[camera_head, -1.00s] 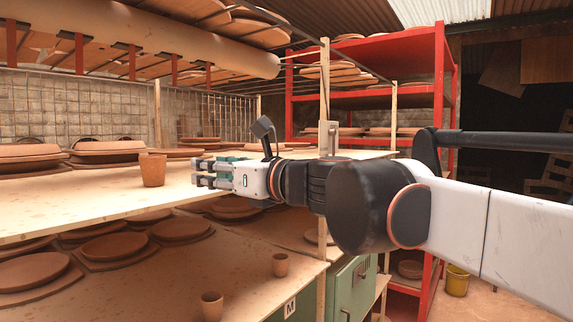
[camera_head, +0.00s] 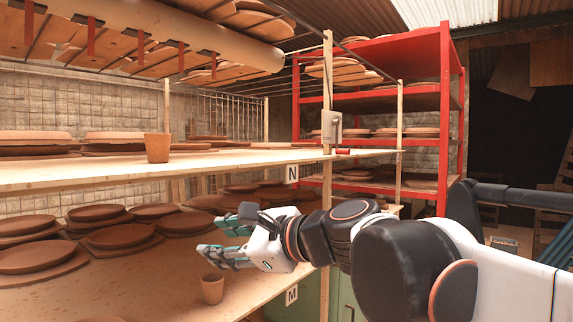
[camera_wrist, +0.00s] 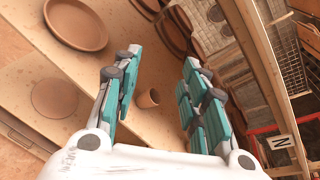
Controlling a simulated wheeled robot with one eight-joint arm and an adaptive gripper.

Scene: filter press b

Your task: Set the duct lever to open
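A grey box with a small handle (camera_head: 332,128) is fixed to the upright wooden post, just above the upper shelf board. It may be the duct lever; its setting is too small to read. The large pale duct (camera_head: 180,30) runs along the top left. My gripper (camera_head: 226,234) is open and empty, left of and below the grey box, in front of the lower shelf. In the wrist view my gripper (camera_wrist: 160,95) has its teal fingers spread apart, with a small clay cup (camera_wrist: 148,98) beyond them. The grey box does not show clearly there.
A clay cup (camera_head: 157,148) stands on the upper board (camera_head: 90,174). Another cup (camera_head: 212,289) stands on the lower shelf, close below my gripper. Clay plates fill both shelves. A red rack (camera_head: 445,110) stands behind at right.

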